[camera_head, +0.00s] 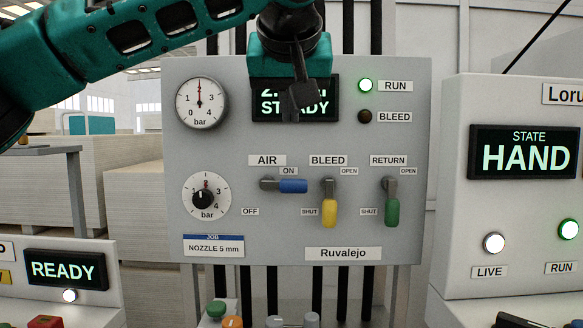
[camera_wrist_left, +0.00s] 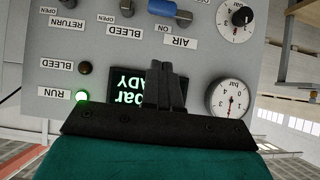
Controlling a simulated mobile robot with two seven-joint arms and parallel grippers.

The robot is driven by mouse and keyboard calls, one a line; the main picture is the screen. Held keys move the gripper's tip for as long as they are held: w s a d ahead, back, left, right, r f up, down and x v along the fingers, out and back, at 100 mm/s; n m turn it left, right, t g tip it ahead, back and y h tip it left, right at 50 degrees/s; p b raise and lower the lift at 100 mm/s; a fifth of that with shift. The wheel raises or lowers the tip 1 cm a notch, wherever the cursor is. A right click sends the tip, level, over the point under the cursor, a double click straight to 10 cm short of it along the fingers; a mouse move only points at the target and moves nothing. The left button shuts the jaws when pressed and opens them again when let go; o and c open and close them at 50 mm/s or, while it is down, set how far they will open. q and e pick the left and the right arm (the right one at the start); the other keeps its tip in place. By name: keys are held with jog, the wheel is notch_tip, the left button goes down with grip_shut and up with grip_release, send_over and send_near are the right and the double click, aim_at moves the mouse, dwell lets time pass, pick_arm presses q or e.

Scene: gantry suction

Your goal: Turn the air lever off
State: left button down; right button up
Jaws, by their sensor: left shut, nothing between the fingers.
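The AIR lever (camera_head: 293,186) has a blue handle on a grey pivot at the middle of the grey panel (camera_head: 300,225). Its handle lies level and points right, by the ON label; the OFF label (camera_head: 250,211) is below left. In the left wrist view the blue handle (camera_wrist_left: 170,10) shows upside down at the top. My left gripper (camera_head: 300,98) is shut and empty, in front of the panel's display and above the AIR lever, apart from it. Its closed fingers also show in the left wrist view (camera_wrist_left: 167,78). My right gripper is not in view.
Right of the AIR lever hang the yellow BLEED lever (camera_head: 330,212) and green RETURN lever (camera_head: 392,212), both pointing down. A pressure gauge (camera_head: 201,103) and a dial (camera_head: 207,195) are at left. The RUN lamp (camera_head: 366,86) is lit. A HAND console (camera_head: 510,200) stands at right.

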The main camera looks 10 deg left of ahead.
pick_arm(q)
send_over(283, 185)
jog(key=s+d, duration=0.1)
jog(key=d, duration=0.1)
notch_tip(283, 185, down, 8)
jog(key=shift+a+f, duration=0.15)
jog(key=shift+f, duration=0.8)
